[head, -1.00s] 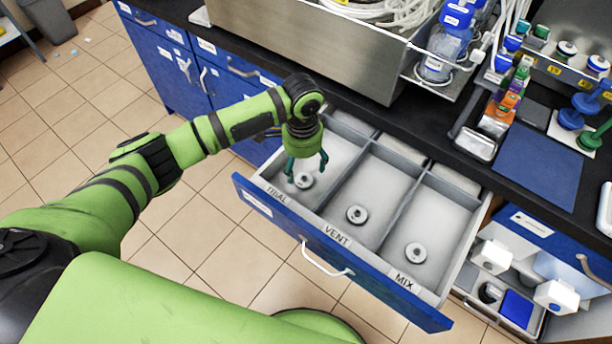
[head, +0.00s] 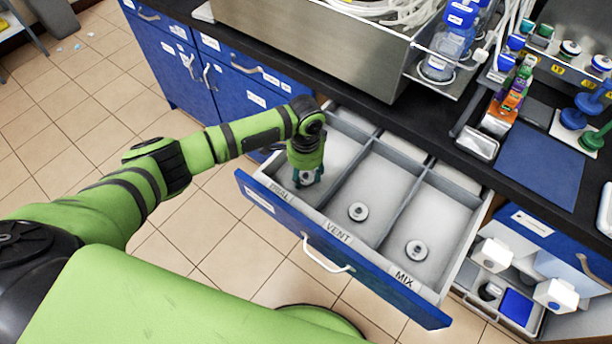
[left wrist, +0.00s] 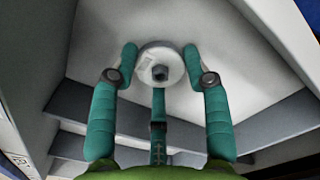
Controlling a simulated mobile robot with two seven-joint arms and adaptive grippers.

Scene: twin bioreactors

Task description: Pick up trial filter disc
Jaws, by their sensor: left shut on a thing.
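The trial filter disc (left wrist: 150,58) is a round white disc with a dark centre stub. It lies in the left compartment of the open drawer (head: 395,285), at the front near that compartment's label. My left gripper (head: 307,180) points down into this compartment. In the left wrist view its teal fingers (left wrist: 160,62) are closed around the disc's edge from several sides. In the head view the fingers hide much of the disc. The disc appears at or very near the drawer floor. My right gripper is not in view.
Similar discs lie in the VENT compartment (head: 357,212) and the MIX compartment (head: 416,250). Thin grey dividers separate the compartments. The black counter edge and a steel box (head: 310,45) stand behind the drawer. A second open drawer with bottles is at the right.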

